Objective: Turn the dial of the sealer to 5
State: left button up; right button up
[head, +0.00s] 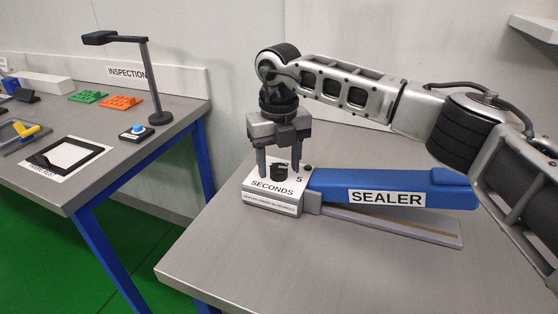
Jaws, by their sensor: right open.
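The sealer (392,190) lies on the right table, with a long blue arm over a grey base. Its white control box (270,200) at the left end is labelled SECONDS. A black dial (279,172) sits on top of the box, and a "5" is printed to its right. My right gripper (278,168) points down over the box, its two fingers apart on either side of the dial. I cannot tell whether the fingers touch it. The dial's pointer and part of its scale are hidden or too small to read. My left gripper is not in view.
A gap with green floor separates the tables. The right table's front is clear.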

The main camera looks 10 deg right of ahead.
aim_at(279, 167)
notch_tip(279, 167, up, 16)
dwell(0.4)
jog(key=shift+f, duration=0.15)
